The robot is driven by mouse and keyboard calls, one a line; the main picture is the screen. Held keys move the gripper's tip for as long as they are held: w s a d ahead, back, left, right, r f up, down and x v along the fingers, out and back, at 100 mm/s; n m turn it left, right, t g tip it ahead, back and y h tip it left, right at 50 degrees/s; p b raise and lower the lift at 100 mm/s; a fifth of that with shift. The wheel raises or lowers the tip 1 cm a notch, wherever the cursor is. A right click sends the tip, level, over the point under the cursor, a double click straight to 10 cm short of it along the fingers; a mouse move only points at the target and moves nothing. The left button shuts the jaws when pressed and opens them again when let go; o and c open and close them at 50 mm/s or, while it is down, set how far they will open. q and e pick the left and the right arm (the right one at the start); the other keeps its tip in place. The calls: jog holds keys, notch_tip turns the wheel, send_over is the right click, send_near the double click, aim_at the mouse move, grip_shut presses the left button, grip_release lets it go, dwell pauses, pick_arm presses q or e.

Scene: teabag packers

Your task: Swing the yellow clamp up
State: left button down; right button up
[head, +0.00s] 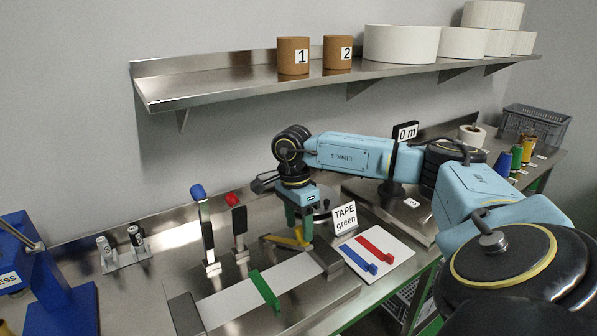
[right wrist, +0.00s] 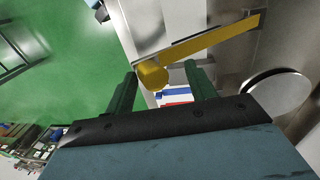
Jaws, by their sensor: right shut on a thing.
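The yellow clamp (head: 284,241) lies low, close to flat, at the far end of the metal bench fixture. In the right wrist view its long yellow bar (right wrist: 210,38) runs up to the right and ends in a round yellow knob (right wrist: 152,75). My right gripper (head: 299,228) reaches down over the clamp with its green fingers. In the right wrist view, the fingers (right wrist: 160,80) stand either side of the knob, and the gripper is shut on it. The exact contact is hard to see. My left gripper is not in view.
A green bar (head: 265,289) lies across the white strip (head: 232,304). Two upright levers (head: 207,233) stand left of the clamp. A "TAPE green" sign (head: 344,217) and a card with red and blue pieces (head: 400,246) are close on the right. A shelf (head: 210,88) hangs above.

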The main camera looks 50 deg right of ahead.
notch_tip(320, 180, up, 13)
jog(key=w, duration=0.1)
jog(key=shift+w+d, duration=0.2)
jog(key=shift+w, duration=0.05)
jog(key=shift+r, duration=0.1)
dwell(0.4)
